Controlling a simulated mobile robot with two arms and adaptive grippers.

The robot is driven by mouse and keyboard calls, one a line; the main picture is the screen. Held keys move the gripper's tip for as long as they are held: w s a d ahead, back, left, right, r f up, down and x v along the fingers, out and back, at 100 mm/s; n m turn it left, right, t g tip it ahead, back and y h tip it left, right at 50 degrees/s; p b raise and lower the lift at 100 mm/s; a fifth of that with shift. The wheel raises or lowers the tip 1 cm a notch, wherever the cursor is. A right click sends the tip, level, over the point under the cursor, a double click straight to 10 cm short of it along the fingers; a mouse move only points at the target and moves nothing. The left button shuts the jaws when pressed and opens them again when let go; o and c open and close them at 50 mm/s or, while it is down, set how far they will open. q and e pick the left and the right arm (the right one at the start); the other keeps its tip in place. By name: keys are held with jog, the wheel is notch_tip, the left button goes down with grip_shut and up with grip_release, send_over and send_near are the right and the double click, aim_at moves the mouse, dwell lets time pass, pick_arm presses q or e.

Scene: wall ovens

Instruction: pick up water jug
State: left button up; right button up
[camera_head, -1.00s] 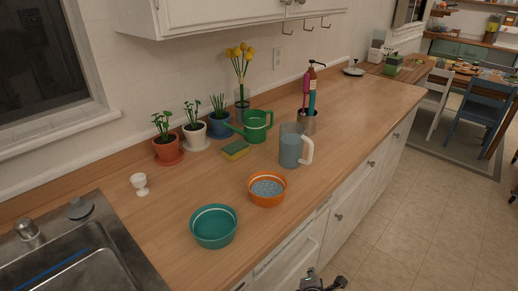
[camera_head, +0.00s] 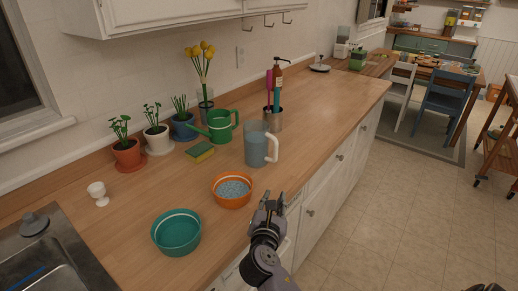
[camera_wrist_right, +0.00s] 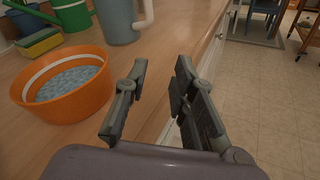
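The water jug (camera_head: 256,146) is a grey-blue translucent pitcher with a white handle on its right side. It stands upright on the wooden counter, and its lower part also shows at the top of the right wrist view (camera_wrist_right: 120,20). My right gripper (camera_head: 268,203) is in front of the jug, near the counter's front edge, and apart from it. In the right wrist view its two fingers (camera_wrist_right: 155,92) are spread with nothing between them. My left gripper does not show.
A green watering can (camera_head: 221,126), a sponge (camera_head: 200,152) and a utensil holder (camera_head: 272,120) stand near the jug. Counter right of the jug is clear.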

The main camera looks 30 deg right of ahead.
aim_at(275, 151)
jog(key=w+r+n, duration=0.1)
jog(key=w+r+n+t, duration=0.1)
jog(key=r+n, duration=0.1)
jog(key=shift+w+r+h, duration=0.15)
jog(key=shift+w+h, duration=0.1)
jog(key=shift+h, duration=0.05)
jog(key=shift+w+r+n, duration=0.2)
jog(key=shift+w+n, duration=0.1)
jog(key=shift+n, duration=0.1)
jog(key=x, duration=0.6)
jog(key=p+x, duration=0.1)
jog(key=x, duration=0.5)
jog(key=shift+w+d+r+p, duration=0.15)
jog(key=shift+d+r+p, duration=0.1)
jog(key=shift+p, duration=0.05)
jog(key=x, duration=0.4)
jog(key=shift+w+d+f, duration=0.1)
jog(key=shift+w+d, duration=0.05)
jog(key=shift+d, duration=0.05)
jog(key=shift+c, duration=0.4)
grip_shut()
